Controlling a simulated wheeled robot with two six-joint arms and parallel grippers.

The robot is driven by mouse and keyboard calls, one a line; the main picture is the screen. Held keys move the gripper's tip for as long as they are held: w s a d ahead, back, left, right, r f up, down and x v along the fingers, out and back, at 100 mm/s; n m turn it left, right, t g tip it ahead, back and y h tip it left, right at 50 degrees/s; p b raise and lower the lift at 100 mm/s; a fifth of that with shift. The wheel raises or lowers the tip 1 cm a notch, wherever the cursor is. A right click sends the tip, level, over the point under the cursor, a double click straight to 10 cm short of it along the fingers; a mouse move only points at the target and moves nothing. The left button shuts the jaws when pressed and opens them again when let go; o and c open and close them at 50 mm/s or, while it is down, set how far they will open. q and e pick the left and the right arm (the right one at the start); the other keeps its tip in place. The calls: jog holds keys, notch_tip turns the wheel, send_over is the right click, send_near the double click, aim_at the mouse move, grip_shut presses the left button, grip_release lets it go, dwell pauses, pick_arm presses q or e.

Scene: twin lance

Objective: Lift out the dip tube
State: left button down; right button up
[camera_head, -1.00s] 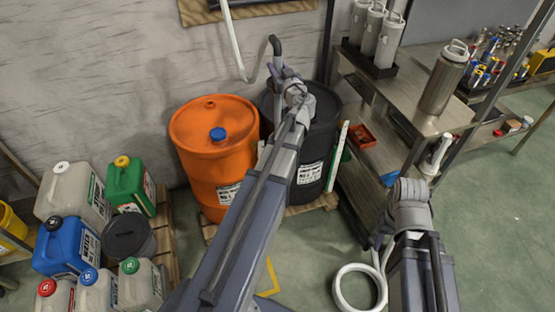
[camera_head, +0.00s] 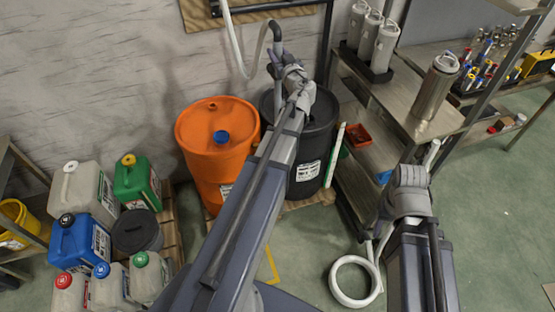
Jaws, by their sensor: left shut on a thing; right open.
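The dip tube's dark curved top (camera_head: 276,32) rises over the black drum (camera_head: 318,140), with a pale hose (camera_head: 236,50) running from it up the wall. My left gripper (camera_head: 277,68) is shut on the tube just below this bend. My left wrist and arm hide the lower tube and much of the drum's top, so I cannot see how far the tube sits in the drum. My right gripper (camera_head: 376,222) is open, low on the right, in front of the shelf and above a coiled white hose. Its fingers are small and partly hidden.
An orange drum (camera_head: 215,150) with a blue cap stands left of the black one. Several jerrycans (camera_head: 85,240) crowd the lower left. A metal shelf (camera_head: 385,95) with a steel flask (camera_head: 437,88) stands right. The coiled white hose (camera_head: 338,285) lies on the floor; floor further right is clear.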

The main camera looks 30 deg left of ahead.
aim_at(279, 29)
pick_arm(q)
jog(key=shift+r+p, duration=3.85)
jog(key=shift+r, duration=0.4)
notch_tip(279, 29, up, 16)
jog(key=p, duration=1.6)
